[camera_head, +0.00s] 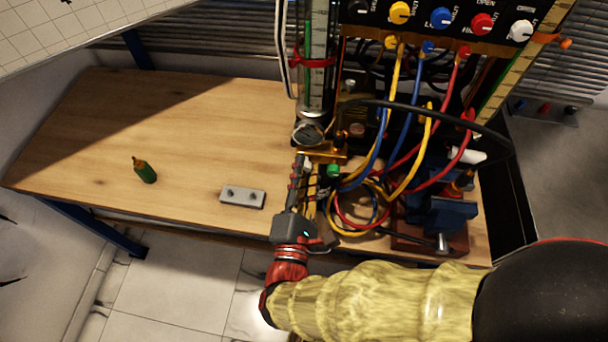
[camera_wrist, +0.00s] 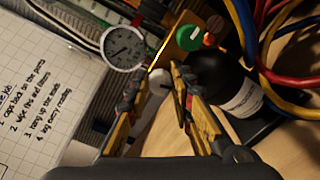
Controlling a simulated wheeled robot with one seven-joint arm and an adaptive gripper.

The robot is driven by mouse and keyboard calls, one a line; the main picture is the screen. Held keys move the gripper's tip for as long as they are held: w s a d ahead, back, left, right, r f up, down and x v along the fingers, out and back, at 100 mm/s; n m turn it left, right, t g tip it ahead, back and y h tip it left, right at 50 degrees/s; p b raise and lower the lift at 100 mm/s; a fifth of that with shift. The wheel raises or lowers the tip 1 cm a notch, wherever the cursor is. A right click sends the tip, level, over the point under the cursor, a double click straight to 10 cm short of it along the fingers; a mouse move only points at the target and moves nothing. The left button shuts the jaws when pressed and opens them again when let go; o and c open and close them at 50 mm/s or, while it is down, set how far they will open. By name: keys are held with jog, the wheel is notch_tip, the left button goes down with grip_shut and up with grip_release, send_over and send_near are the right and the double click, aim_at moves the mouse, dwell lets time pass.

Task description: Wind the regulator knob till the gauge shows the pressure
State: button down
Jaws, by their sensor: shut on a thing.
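The gauge (camera_head: 308,132) is a round white dial on the brass regulator body (camera_head: 325,153). In the wrist view the gauge (camera_wrist: 123,49) has a dark needle; its figures are too small to read. My gripper (camera_head: 304,166) reaches up to the regulator's underside. In the wrist view the fingertips of my gripper (camera_wrist: 163,76) are close around a pale, rounded regulator knob (camera_wrist: 159,83), mostly hidden by the fingers. The gripper is shut on it. A green knob (camera_wrist: 189,38) sits on the brass body beside the fingers, apart from them.
Yellow, blue and red hoses (camera_head: 385,150) hang close on the right. A dark bottle (camera_wrist: 225,85) with a white label stands beside the fingers.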

jog(key=shift+f+m+b, duration=0.1)
jog(key=shift+m+b, duration=0.55)
jog(key=shift+m, duration=0.15)
jog(key=c, duration=1.7)
grip_release()
jog(key=shift+o, duration=0.8)
